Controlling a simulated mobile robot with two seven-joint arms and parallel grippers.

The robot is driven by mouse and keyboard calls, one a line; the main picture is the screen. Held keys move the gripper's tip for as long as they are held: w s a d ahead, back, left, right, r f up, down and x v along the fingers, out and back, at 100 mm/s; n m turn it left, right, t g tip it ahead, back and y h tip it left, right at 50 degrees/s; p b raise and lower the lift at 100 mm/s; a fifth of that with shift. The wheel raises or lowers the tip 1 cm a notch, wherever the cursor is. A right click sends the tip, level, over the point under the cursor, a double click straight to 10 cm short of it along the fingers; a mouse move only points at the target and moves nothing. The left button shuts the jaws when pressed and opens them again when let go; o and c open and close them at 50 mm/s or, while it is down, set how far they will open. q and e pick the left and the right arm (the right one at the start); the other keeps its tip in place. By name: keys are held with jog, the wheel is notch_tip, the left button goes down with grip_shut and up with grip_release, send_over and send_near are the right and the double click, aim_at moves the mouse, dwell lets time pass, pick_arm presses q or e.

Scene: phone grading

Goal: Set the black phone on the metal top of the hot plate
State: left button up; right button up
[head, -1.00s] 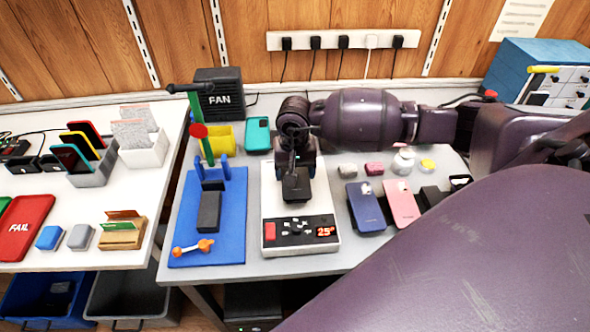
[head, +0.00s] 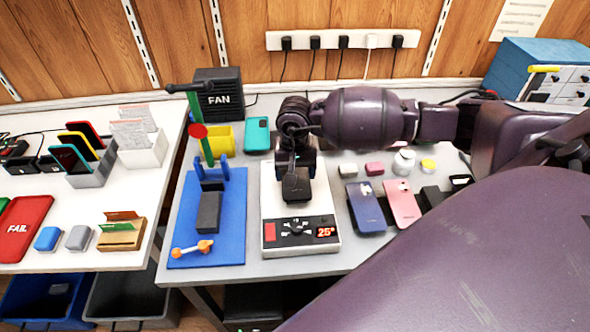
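The hot plate (head: 320,242) stands on the grey bench, a white unit with a pale metal top, a dark control panel in front and a red 25° readout. The black phone (head: 297,187) is over the middle of the metal top, its upper part hidden by my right gripper (head: 296,166). My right gripper points down over the plate and appears shut on the phone; its fingertips are hard to make out. I cannot tell whether the phone touches the metal. My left gripper is out of view.
Left of the hot plate is a blue mat (head: 233,250) with a dark block and a green stand. A blue phone (head: 365,207) and a pink phone (head: 403,203) lie to the right. A black fan box (head: 218,95) stands behind. My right arm covers the right side.

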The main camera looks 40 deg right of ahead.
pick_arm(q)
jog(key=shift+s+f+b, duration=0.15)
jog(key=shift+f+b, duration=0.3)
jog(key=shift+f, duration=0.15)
pick_arm(e)
jog(key=shift+f, duration=0.4)
dwell(0.4)
dwell(0.4)
jog(key=o, duration=1)
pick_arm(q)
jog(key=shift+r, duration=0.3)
pick_arm(e)
jog(key=shift+r, duration=0.75)
jog(key=shift+r+p, duration=1.45)
jog(key=shift+r, duration=1.95)
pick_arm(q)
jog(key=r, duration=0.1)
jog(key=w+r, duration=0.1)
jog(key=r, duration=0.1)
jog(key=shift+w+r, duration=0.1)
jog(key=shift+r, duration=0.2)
